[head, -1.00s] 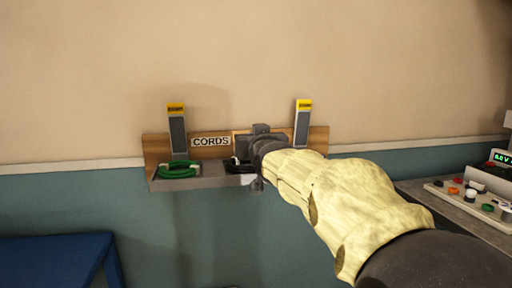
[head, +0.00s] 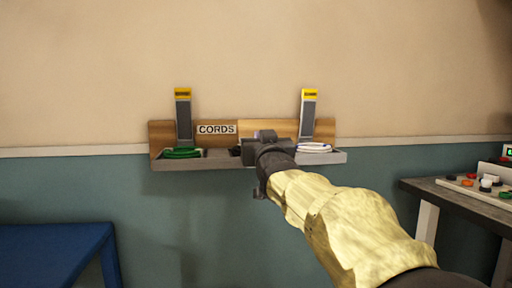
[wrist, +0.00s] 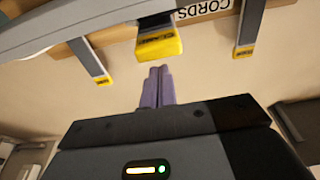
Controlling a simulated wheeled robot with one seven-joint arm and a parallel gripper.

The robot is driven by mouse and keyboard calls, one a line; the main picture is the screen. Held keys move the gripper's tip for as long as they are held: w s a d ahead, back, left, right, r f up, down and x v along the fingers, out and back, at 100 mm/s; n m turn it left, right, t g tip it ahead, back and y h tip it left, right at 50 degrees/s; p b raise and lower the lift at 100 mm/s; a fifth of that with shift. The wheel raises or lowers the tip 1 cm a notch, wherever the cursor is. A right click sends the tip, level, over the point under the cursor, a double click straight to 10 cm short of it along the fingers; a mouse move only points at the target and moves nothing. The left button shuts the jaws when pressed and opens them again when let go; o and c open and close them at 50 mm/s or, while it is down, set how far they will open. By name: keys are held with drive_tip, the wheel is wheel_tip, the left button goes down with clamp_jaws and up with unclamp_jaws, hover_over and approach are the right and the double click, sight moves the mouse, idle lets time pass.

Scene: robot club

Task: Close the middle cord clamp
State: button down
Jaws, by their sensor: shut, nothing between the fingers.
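The cord rack (head: 270,131) is a wooden board with a grey tray, labelled CORDS, on the wall. Its left clamp (head: 184,120) and right clamp (head: 308,118), grey with yellow tips, stand upright in the head view. The middle clamp is hidden there behind my gripper (head: 264,138). In the wrist view the middle clamp (wrist: 158,44) shows its yellow tip large and close, angled out from the board; whether it is fully down I cannot tell. My gripper's purple fingers (wrist: 156,72) are shut and empty, their tips just by that yellow tip; contact is unclear.
A green cord (head: 183,153) lies under the left clamp and a white cord (head: 314,147) under the right one. A blue table (head: 55,240) stands at lower left. A bench (head: 465,196) with a control panel (head: 487,187) stands at right.

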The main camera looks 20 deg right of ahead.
drive_tip(key=shift+s+f+b, duration=0.15)
drive_tip(key=shift+f+b, duration=0.7)
drive_tip(key=shift+b, duration=0.2)
drive_tip(key=shift+f, duration=0.1)
